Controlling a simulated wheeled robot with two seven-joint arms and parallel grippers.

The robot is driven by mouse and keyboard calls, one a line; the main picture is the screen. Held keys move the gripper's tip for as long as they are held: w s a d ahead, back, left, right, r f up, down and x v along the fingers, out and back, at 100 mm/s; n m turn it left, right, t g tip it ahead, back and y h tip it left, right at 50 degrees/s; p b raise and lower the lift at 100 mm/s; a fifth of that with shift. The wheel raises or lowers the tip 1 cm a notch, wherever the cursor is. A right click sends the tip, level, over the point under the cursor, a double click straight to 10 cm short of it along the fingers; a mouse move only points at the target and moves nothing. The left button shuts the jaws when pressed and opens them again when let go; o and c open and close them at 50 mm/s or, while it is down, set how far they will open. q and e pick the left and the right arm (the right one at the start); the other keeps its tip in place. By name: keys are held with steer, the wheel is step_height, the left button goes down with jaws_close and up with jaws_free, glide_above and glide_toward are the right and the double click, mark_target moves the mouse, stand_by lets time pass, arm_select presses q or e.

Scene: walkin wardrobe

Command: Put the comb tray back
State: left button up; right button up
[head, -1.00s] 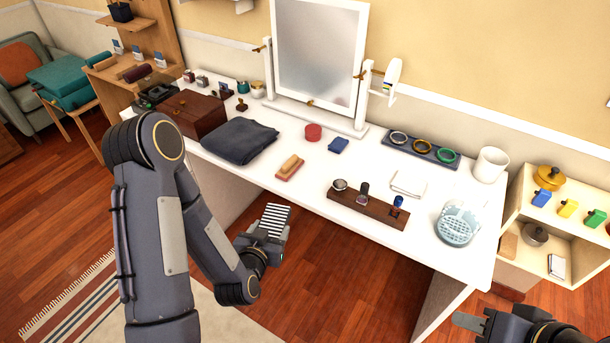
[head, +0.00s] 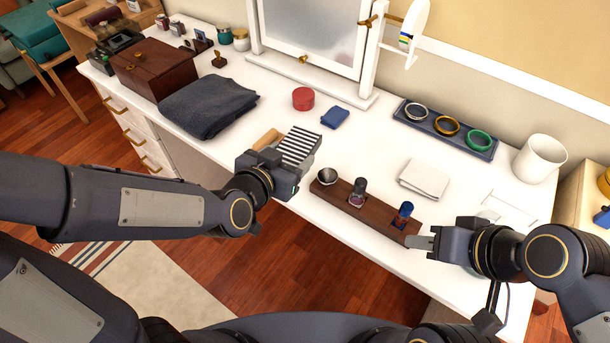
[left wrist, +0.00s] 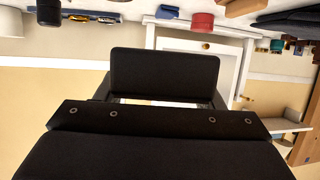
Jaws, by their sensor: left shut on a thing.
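My left gripper (head: 298,150) is above the front of the white table, shut, with a black-and-white striped piece (head: 302,145) at its jaws; I cannot tell whether this is the comb tray. In the left wrist view a dark flat panel (left wrist: 165,75) fills the middle. A long dark wooden tray (head: 335,192) on the table holds a small metal bowl (head: 326,176) and two bottles. My right gripper (head: 420,242) is at the tray's right end; whether it touches, and its jaw opening, are unclear.
A wooden brush (head: 265,139) is partly behind my left gripper. Dark folded cloth (head: 208,106), a red round box (head: 303,98), a blue cloth (head: 335,118), a ring tray (head: 445,138), a white folded cloth (head: 424,180) and a white cup (head: 540,158) stand around. A mirror (head: 315,35) is behind.

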mark_target(301, 149)
arm_select(q)
steer(key=s+d+m+g+h+b, duration=0.1)
steer(key=s+d+m+h+b, duration=0.1)
steer(key=s+d, duration=0.2)
steer(key=w+f+b, duration=0.1)
steer(key=w, duration=0.2)
steer(key=w+a+f+b, duration=0.1)
steer(key=w+b, duration=0.1)
steer(key=w, duration=0.1)
steer(key=w+f+b, duration=0.1)
steer(key=w+b, duration=0.1)
steer(key=w, duration=0.1)
steer(key=shift+w+a+f, duration=0.1)
steer(key=shift+a+f, duration=0.1)
steer(key=shift+f, duration=0.05)
steer(key=w+f+b, duration=0.1)
steer(key=w+f, duration=0.3)
steer(key=shift+a+f, duration=0.15)
steer(key=shift+f, duration=0.05)
steer(key=shift+w+f, duration=0.2)
steer(key=shift+f, duration=0.05)
steer(key=shift+w+f+b, duration=0.15)
steer(key=shift+f+b, duration=0.2)
steer(key=shift+f, duration=1.35)
arm_select(e)
steer(key=shift+f, duration=5)
